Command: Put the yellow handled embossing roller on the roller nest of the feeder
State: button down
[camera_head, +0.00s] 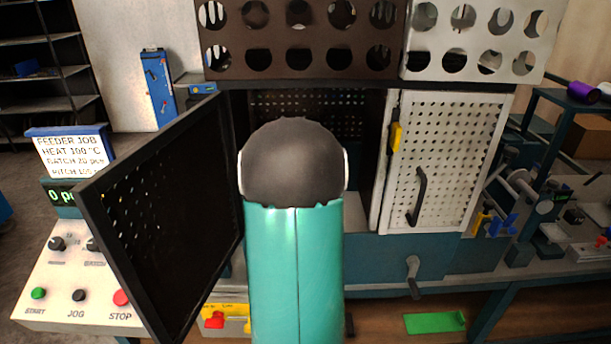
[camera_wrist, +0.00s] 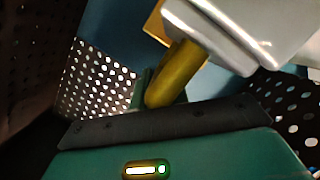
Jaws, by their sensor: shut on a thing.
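The yellow handle of the embossing roller (camera_wrist: 180,72) shows in the wrist view, slanting up to a pale grey metal block (camera_wrist: 245,30). My gripper (camera_wrist: 162,92) is shut on the roller; the jaws' contact with it is mostly hidden. In the head view my teal arm covers the gripper and the roller. The feeder (camera_head: 365,262) stands straight ahead with its dark perforated left door (camera_head: 165,215) swung open. My arm is in front of that opening. I cannot make out the roller nest in either view.
The white perforated right door (camera_head: 450,160) with a black handle appears closed. A crank (camera_head: 413,275) sticks out below it. A control panel (camera_head: 75,295) stands at left. A green plate (camera_head: 434,323) lies low at right, and a bench (camera_head: 575,255) holds small tools.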

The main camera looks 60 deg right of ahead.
jog(key=c, duration=1.4)
grip_release()
jog(key=shift+f, duration=0.15)
jog(key=shift+o, duration=0.2)
jog(key=shift+r, duration=0.2)
jog(key=v, duration=1.2)
jog(key=shift+f, duration=0.1)
